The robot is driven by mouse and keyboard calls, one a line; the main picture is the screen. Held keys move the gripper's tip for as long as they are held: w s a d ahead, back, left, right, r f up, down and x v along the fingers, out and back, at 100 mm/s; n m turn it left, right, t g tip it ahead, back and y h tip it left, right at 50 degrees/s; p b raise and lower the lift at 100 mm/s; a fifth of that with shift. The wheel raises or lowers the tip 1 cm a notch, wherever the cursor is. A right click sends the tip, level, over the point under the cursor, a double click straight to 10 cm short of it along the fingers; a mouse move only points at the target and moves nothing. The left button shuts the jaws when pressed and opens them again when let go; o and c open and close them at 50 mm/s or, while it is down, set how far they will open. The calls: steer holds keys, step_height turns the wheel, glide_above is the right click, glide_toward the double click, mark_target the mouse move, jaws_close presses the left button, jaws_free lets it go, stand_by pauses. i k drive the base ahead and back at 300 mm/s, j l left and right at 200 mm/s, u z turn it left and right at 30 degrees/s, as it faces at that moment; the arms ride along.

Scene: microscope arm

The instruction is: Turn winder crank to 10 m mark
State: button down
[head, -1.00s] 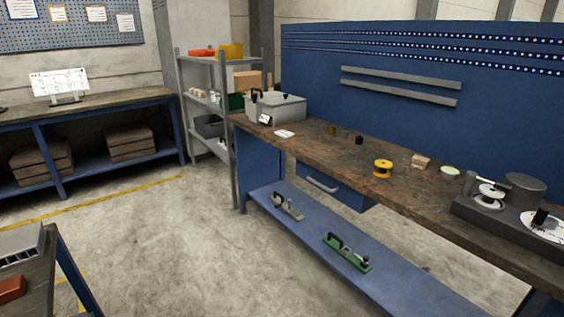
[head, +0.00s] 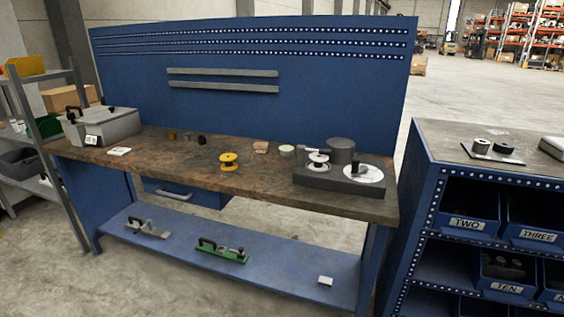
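The winder (head: 318,180) is a dark grey base at the right end of the workbench top. It carries a white spool or hub (head: 318,159), a dark grey drum (head: 341,150) and a white round dial (head: 364,173) with a small black upright part (head: 356,168) on it, perhaps the crank handle. The dial's marks are too small to read. A yellow spool (head: 229,162) stands on the bench left of the winder, apart from it. My gripper is not in view.
The workbench (head: 200,170) has a blue back panel. A grey case (head: 104,126) stands at its left end. A blue bin cabinet (head: 430,150) stands to the right, past a narrow gap. The floor in front shows at lower left.

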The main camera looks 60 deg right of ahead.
mark_target(356, 170)
steer(key=z, duration=1.7)
steer(key=j, duration=0.55)
steer(key=i+j+u, duration=0.1)
steer(key=j, duration=0.5)
